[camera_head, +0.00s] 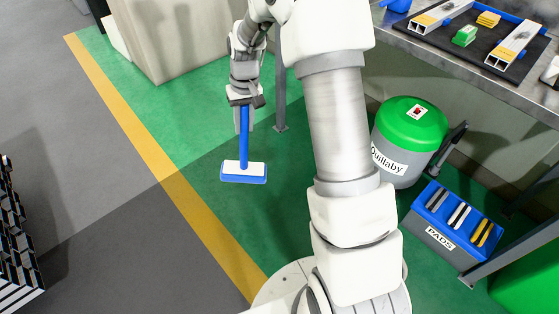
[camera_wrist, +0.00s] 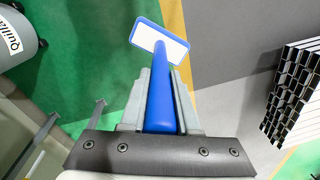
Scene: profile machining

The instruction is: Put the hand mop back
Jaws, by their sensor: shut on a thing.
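The hand mop (camera_head: 244,172) has a blue handle and a flat blue-and-white head. It hangs head down over the floor in the head view, left of my arm. My gripper (camera_head: 245,118) is shut on the upper part of its handle. In the wrist view the mop's handle (camera_wrist: 161,100) lies between the fingers of my gripper (camera_wrist: 160,95), and its head (camera_wrist: 160,40) points away from me. I cannot tell the exact gap between the mop head and the floor.
A workbench (camera_head: 470,60) with profiles and blocks on a dark mat stands at upper right. Below it are a green-lidded bin (camera_head: 412,125) and a blue-topped PADS box (camera_head: 440,237). Stacked profiles (camera_head: 15,240) stand at far left. Floor beside the yellow line (camera_head: 150,155) is clear.

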